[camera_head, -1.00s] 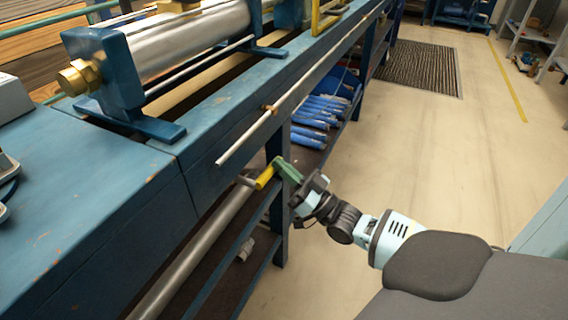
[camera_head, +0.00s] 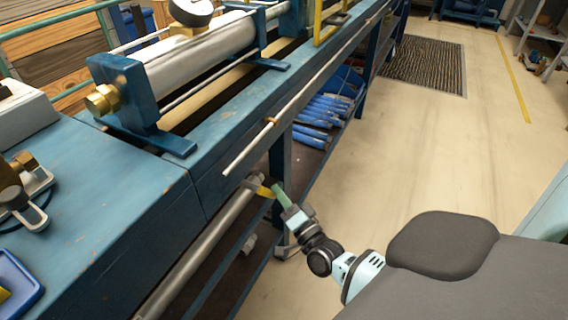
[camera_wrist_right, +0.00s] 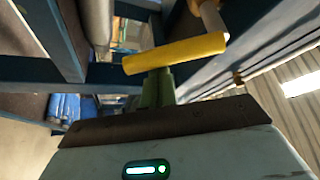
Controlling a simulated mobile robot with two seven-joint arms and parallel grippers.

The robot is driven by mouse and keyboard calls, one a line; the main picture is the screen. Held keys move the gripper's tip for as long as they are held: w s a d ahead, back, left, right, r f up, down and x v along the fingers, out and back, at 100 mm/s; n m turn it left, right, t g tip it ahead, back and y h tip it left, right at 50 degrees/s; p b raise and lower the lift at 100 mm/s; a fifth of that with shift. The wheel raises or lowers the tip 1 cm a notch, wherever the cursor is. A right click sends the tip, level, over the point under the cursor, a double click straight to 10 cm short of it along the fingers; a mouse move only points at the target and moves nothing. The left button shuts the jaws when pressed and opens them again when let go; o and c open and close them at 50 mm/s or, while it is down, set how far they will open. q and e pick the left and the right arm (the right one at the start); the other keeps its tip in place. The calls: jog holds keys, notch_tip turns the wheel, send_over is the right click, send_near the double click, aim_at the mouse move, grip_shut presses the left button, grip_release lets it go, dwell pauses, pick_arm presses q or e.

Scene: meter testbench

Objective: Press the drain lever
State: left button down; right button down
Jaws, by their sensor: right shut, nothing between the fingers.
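The drain lever has a yellow handle (camera_head: 265,191) at the end of the grey pipe below the bench's front edge. In the head view, the handle slopes slightly down to the right. My right gripper (camera_head: 277,190) has green fingers, which are shut and empty and meet the handle's outer end. In the right wrist view, the yellow handle (camera_wrist_right: 178,53) lies across the tips of the green fingers (camera_wrist_right: 160,76). The fingertips are partly hidden behind it, and they appear to touch it. My left gripper is not in view.
The blue bench (camera_head: 95,190) runs along the left, with a thin metal rod (camera_head: 248,146) along its front edge above the lever. The grey pipe (camera_head: 205,245) and a lower shelf with blue objects (camera_head: 322,112) are below. The floor (camera_head: 400,150) to the right is clear.

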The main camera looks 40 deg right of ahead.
jog(key=m, duration=0.1)
jog(key=a+m+g+p, duration=0.1)
jog(key=m+h+p, duration=0.1)
jog(key=shift+s+a+f+g, duration=0.25)
jog(key=shift+f+g, duration=0.05)
jog(key=shift+f, duration=0.05)
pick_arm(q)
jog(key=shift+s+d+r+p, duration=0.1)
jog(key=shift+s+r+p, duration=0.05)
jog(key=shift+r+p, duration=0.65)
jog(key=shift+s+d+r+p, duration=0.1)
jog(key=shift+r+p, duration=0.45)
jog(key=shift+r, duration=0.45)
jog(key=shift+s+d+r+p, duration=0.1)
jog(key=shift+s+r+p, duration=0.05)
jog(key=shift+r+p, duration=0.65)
pick_arm(e)
jog(key=shift+s+a+f+m+g, duration=0.25)
jog(key=shift+a+m+g, duration=0.25)
jog(key=shift+m, duration=0.45)
jog(key=shift+s+a+f+m+g, duration=0.25)
jog(key=shift+a+m+g, duration=0.25)
jog(key=shift+m, duration=0.45)
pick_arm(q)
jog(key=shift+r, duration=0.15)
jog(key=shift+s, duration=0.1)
